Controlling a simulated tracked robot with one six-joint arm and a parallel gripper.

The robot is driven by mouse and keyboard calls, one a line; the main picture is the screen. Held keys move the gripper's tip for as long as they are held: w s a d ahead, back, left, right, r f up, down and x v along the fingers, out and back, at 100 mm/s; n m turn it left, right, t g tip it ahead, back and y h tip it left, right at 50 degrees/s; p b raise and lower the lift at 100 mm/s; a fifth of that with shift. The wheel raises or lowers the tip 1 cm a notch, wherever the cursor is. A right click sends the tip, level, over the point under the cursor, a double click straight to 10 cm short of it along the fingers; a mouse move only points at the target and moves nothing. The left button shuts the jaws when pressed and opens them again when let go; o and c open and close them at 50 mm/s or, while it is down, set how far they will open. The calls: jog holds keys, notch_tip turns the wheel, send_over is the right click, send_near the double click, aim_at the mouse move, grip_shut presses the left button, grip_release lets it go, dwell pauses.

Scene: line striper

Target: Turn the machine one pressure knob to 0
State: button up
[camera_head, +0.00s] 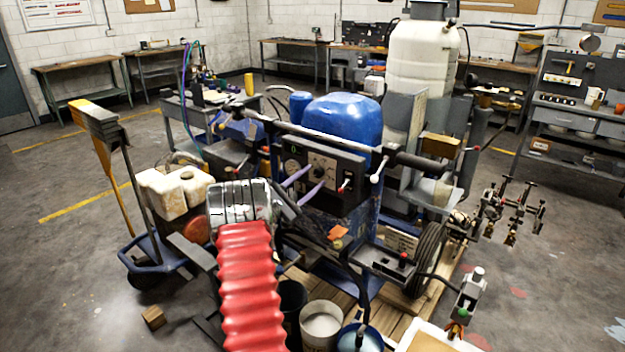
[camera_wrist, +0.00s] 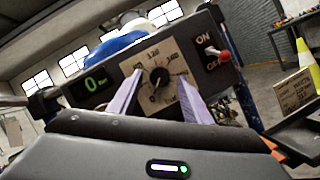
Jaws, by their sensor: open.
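The line striper's dark control panel (camera_head: 345,185) faces me. In the wrist view the black pressure knob (camera_wrist: 158,77) sits on a beige dial plate (camera_wrist: 150,62) with printed numbers. I cannot tell its exact setting. Left of it, a green display (camera_wrist: 95,82) appears to read 0. My gripper (camera_wrist: 160,76) is open, its two purple fingers on either side of the knob, tips close to the dial. I cannot tell whether they touch the knob. In the head view my gripper (camera_head: 315,176) reaches the panel from the left.
A red-tipped ON/OFF switch (camera_wrist: 222,55) is right of the dial. A handlebar (camera_head: 310,135) crosses above the panel, with a blue tank (camera_head: 345,115) behind. Buckets (camera_head: 320,325) stand below.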

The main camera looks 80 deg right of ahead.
jog(key=v, duration=1.2)
jog(key=shift+w+a+f, duration=0.2)
jog(key=shift+a, duration=0.05)
jog(key=s+a+f+m+y, duration=0.1)
jog(key=s+a+f+y, duration=0.45)
jog(key=f, duration=0.35)
jog(key=a+m+t+y, duration=0.1)
jog(key=a+m+y, duration=0.3)
jog(key=a, duration=0.5)
jog(key=w+a+r+t+y, duration=0.2)
jog(key=w+a+t, duration=0.2)
jog(key=a, duration=0.7)
jog(key=w+a+r+m+t+y, duration=0.1)
jog(key=w+a+r+t+y, duration=0.15)
jog(key=a, duration=0.85)
jog(key=w+a+r+t+y, duration=0.1)
jog(key=w+a+r+t, duration=0.3)
jog(key=a, duration=0.7)
jog(key=a+r+n+t+y, duration=0.1)
jog(key=a+r+t, duration=0.2)
jog(key=a, duration=0.6)
jog(key=a+r+n+t+y, duration=0.1)
jog(key=a+r+t, duration=0.2)
jog(key=a+r, duration=0.3)
jog(key=a, duration=0.3)
jog(key=shift+s+r+n+t+y, duration=0.25)
jog(key=shift+s+n+t+y, duration=0.05)
jog(key=shift+t+y, duration=0.1)
